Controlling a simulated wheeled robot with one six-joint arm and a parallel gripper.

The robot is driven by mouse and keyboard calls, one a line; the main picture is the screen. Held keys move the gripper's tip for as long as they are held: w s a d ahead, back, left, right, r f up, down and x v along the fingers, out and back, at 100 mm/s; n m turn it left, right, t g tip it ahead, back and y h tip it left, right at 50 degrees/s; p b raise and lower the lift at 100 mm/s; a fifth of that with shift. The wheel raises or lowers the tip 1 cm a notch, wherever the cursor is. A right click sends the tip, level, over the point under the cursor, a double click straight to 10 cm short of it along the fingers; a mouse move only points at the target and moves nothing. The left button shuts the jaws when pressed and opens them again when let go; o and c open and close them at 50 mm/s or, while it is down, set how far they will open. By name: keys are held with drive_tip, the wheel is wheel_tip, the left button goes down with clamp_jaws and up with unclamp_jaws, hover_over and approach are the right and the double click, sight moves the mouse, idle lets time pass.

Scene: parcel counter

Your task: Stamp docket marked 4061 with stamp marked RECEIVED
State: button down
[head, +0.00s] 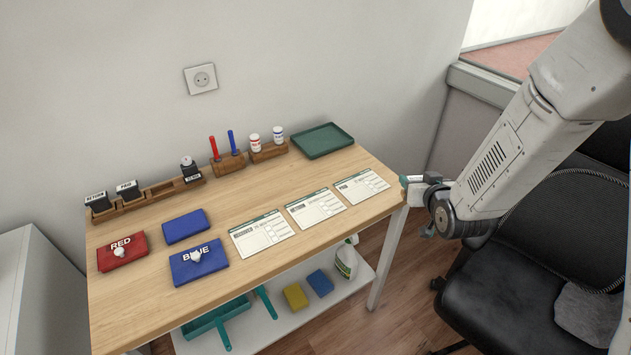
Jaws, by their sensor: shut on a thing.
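My gripper (416,181) is off the table's right edge, near the rightmost docket. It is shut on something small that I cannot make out. Three dockets lie flat in a row: left (262,233), middle (316,208) and right (361,187). Their numbers are too small to read. A wooden rack (135,204) at the back left holds a stamp that seems marked RETURN (98,203), one that seems marked PAID (128,190), and a third stamp (190,171) whose label is unreadable. One slot between them is empty.
A red box marked RED (132,259), a blue box marked BLUE (218,263) and a plain blue box (185,226) lie on the left. Pens (232,143), small bottles (278,136) and a green tray (322,140) line the back. A black chair (500,300) stands right.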

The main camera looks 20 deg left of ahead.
drive_tip(key=s+a+r+n+g+y, duration=0.1)
drive_tip(key=s+a+n+y, duration=0.15)
drive_tip(key=a, duration=0.55)
drive_tip(key=s+a+r+n+g+y, duration=0.1)
drive_tip(key=s+a, duration=0.2)
drive_tip(key=a, duration=0.4)
drive_tip(key=n+g+y, duration=0.2)
hover_over(311, 217)
drive_tip(key=shift+a+f, duration=0.1)
drive_tip(key=shift+f, duration=2.25)
drive_tip(key=shift+f, duration=0.4)
drive_tip(key=shift+r, duration=0.15)
drive_tip(key=shift+r, duration=2.9)
